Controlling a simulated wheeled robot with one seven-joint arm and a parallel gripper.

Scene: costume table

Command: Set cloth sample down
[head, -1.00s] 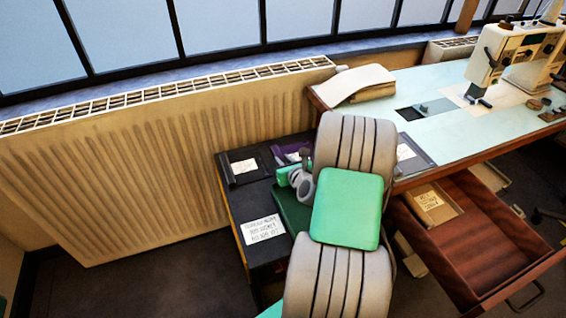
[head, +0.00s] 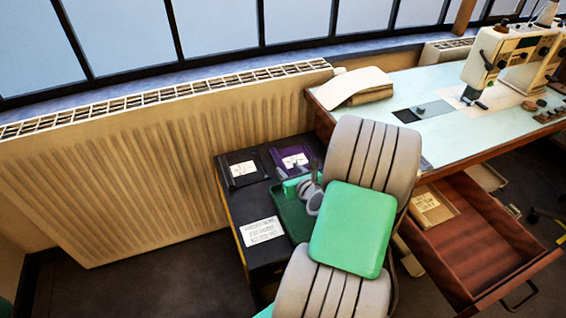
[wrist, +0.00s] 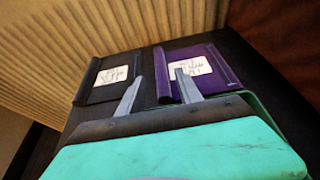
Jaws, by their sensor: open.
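A purple flat piece with a rolled or raised edge and a white label (head: 280,153) lies on the dark cabinet top, perhaps the cloth sample; it also shows in the wrist view (wrist: 205,58). A similar black piece with a white label (head: 232,160) lies left of it, apart; it also shows in the wrist view (wrist: 100,92). My gripper (wrist: 158,90) is open in the wrist view. Nothing shows held between its fingers, which overlap the near parts of both pieces in the picture. In the head view my arm mostly hides the gripper.
A dark green tray-like thing (head: 288,210) sits on the cabinet (head: 240,205) near my wrist. The ribbed radiator (head: 120,170) stands behind. A sewing table (head: 440,125) with a machine (head: 495,55) and an open wooden drawer (head: 480,250) are at right.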

